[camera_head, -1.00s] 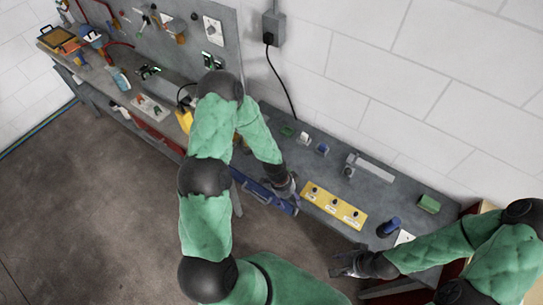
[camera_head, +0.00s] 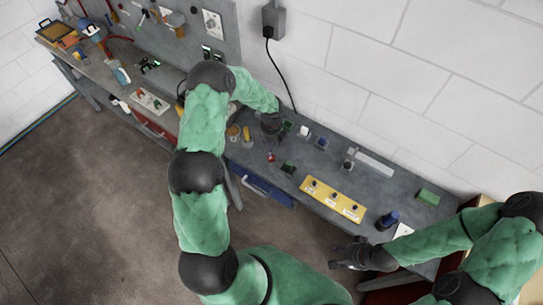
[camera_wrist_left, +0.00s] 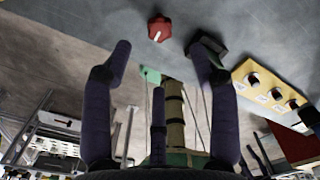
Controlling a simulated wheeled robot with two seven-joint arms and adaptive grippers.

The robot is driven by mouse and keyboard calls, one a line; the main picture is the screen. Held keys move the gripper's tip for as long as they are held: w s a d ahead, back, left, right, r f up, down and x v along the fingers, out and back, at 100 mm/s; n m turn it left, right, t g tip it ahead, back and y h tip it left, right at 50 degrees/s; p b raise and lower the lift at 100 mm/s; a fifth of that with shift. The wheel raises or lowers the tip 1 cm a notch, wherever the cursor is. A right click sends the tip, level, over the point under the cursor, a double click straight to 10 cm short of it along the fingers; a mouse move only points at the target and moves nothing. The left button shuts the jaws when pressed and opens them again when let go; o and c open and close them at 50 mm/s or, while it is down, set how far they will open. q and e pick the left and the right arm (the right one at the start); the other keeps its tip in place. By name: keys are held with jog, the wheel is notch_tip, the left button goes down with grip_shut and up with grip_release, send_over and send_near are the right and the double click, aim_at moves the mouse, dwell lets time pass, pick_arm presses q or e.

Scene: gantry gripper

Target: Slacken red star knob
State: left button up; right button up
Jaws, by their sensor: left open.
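The red star knob (camera_head: 271,157) sits on the grey bench top, near its front edge. In the left wrist view the red star knob (camera_wrist_left: 159,28) shows a white mark on it, beyond my fingertips. My left gripper (camera_wrist_left: 160,54) is open, with its fingers spread and nothing between them. In the head view my left gripper (camera_head: 271,130) hangs over the bench, behind the knob and apart from it; its fingertips are hard to make out. My right gripper (camera_head: 338,255) is in front of the bench at the right, fingers apart and empty.
A dark green block (camera_head: 288,168) stands close to the knob on the right. A yellow panel with several black knobs (camera_head: 333,199) lies further right. A blue cylinder (camera_head: 388,220) and a green box (camera_head: 428,197) stand at the right end. A blue drawer (camera_head: 265,190) is below the bench edge.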

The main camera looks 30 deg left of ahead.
aim_at(272, 157)
pick_arm(q)
notch_tip(272, 157, down, 9)
jog(key=shift+f+p, duration=0.1)
jog(key=shift+p, duration=0.4)
jog(key=c, duration=1.1)
